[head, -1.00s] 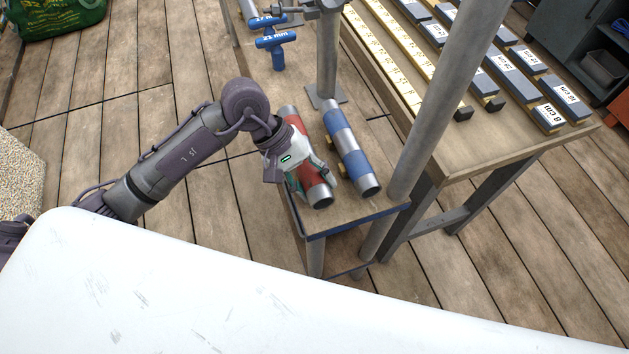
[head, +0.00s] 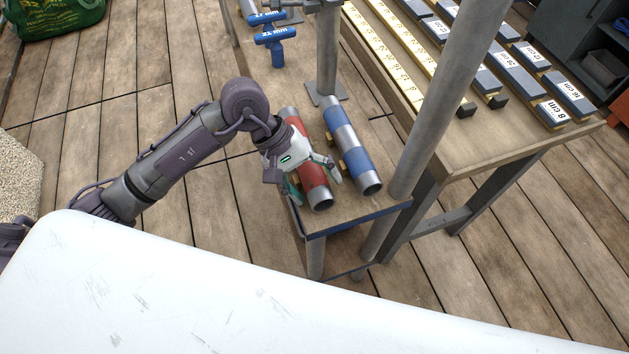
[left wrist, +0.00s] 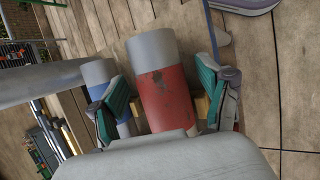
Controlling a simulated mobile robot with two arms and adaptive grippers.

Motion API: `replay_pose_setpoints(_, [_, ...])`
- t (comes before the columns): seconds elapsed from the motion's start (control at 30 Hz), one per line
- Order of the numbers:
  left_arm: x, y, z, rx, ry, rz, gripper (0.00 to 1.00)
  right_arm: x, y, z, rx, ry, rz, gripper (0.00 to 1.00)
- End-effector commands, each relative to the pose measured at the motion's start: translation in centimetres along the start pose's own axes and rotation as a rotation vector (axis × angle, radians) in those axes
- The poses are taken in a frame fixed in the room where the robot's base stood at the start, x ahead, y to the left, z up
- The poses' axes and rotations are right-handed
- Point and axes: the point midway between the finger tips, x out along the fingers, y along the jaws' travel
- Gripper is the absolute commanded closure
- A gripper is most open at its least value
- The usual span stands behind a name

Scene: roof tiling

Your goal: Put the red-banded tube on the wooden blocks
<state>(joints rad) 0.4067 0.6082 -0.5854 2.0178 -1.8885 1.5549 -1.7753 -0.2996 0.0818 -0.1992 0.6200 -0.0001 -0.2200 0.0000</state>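The red-banded tube (head: 314,178) is grey-ended with a wide red band and lies on the small stand. In the left wrist view the tube (left wrist: 160,85) has wooden blocks (left wrist: 200,104) showing low on both sides of it. It appears to rest between them. My left gripper (head: 316,186) is over the tube's near half with its fingers spread. In the left wrist view its green-padded fingers stand on either side of the tube, with gaps between pads and tube. My right gripper is not in view.
A blue-banded tube (head: 348,145) lies close on the right, beside the left gripper's finger. Metal posts (head: 445,95) rise by the stand (head: 345,212). A workbench (head: 480,140) with marked bars is to the right. A white surface (head: 220,300) fills the foreground.

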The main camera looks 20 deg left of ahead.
Motion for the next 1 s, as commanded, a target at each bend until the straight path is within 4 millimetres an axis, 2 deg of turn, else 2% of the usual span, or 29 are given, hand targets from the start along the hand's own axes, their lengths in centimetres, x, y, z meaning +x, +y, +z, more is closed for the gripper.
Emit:
replay_pose_setpoints(0.2, [0.1,-0.1,0.0,-0.002,-0.001,-0.003,0.22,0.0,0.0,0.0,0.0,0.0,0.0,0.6])
replay_pose_setpoints(0.33, [-0.9,-0.1,-0.1,-0.001,0.002,-0.002,0.22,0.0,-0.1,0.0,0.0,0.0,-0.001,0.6])
replay_pose_setpoints(0.8, [-10.0,-0.1,-0.1,-0.001,0.004,-0.001,0.22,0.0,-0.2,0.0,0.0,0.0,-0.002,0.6])
replay_pose_setpoints(1.0, [-11.8,-0.1,-0.1,-0.001,0.001,-0.001,0.22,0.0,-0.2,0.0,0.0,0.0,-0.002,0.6])
